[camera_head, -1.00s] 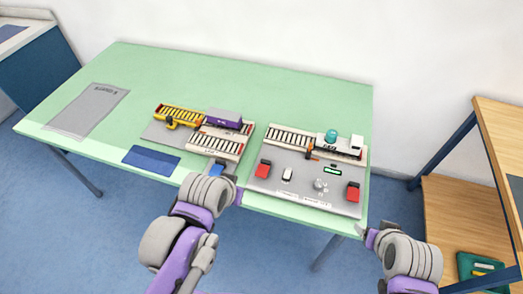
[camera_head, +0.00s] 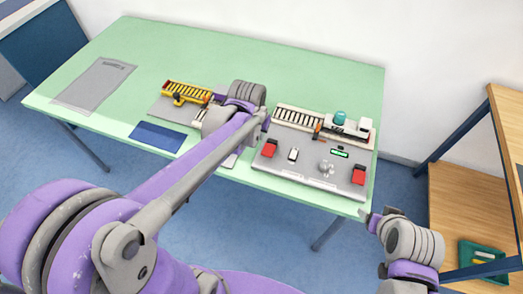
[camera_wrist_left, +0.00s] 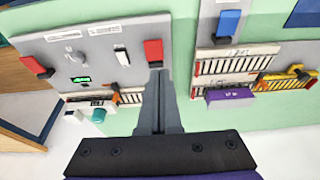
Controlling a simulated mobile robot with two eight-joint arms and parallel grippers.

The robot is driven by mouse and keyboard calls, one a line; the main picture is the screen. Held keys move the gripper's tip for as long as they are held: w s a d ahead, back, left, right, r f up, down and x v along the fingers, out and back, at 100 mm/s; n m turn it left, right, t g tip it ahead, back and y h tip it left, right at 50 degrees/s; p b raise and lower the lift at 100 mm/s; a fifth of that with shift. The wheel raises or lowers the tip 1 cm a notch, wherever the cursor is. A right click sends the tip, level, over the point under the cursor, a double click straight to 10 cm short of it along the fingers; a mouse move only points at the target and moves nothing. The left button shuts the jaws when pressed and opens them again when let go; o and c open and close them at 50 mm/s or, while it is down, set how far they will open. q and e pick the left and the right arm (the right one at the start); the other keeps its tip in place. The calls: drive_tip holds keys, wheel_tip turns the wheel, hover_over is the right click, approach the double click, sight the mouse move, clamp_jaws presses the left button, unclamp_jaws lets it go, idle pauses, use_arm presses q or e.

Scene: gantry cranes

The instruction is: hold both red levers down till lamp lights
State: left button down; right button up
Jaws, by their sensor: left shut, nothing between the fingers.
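The left red lever (camera_head: 269,147) and right red lever (camera_head: 358,174) stand on the grey right-hand panel (camera_head: 312,172). Both also show in the left wrist view, the left one (camera_wrist_left: 153,51) just beyond my fingertips and the right one (camera_wrist_left: 35,66) farther off. My left gripper (camera_wrist_left: 158,72) is shut and empty, very near the left lever; I cannot tell whether it touches. A teal dome (camera_head: 340,117) sits at the panel's back; I cannot tell whether it is the lamp or lit. My right gripper (camera_head: 364,213) is off the table's front edge, its fingers too small to read.
A small green display (camera_head: 339,152), a white switch (camera_head: 293,154) and a grey knob (camera_head: 326,168) lie between the levers. The left-hand panel has a yellow track (camera_head: 188,91); my left arm covers much of it. A wooden shelf (camera_head: 450,170) stands at right.

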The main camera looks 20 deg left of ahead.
use_arm(q)
hover_over(262, 158)
drive_tip(key=s, duration=0.1)
wheel_tip(262, 158, down, 12)
drive_tip(key=shift+d+f, duration=0.1)
drive_tip(key=shift+f, duration=0.65)
drive_tip(key=shift+s+f, duration=0.1)
drive_tip(key=shift+s+f+t, duration=0.2)
drive_tip(key=shift+f+t, duration=0.2)
drive_tip(key=shift+t, duration=0.2)
drive_tip(key=shift+s+f, duration=0.2)
drive_tip(key=shift+f, duration=0.5)
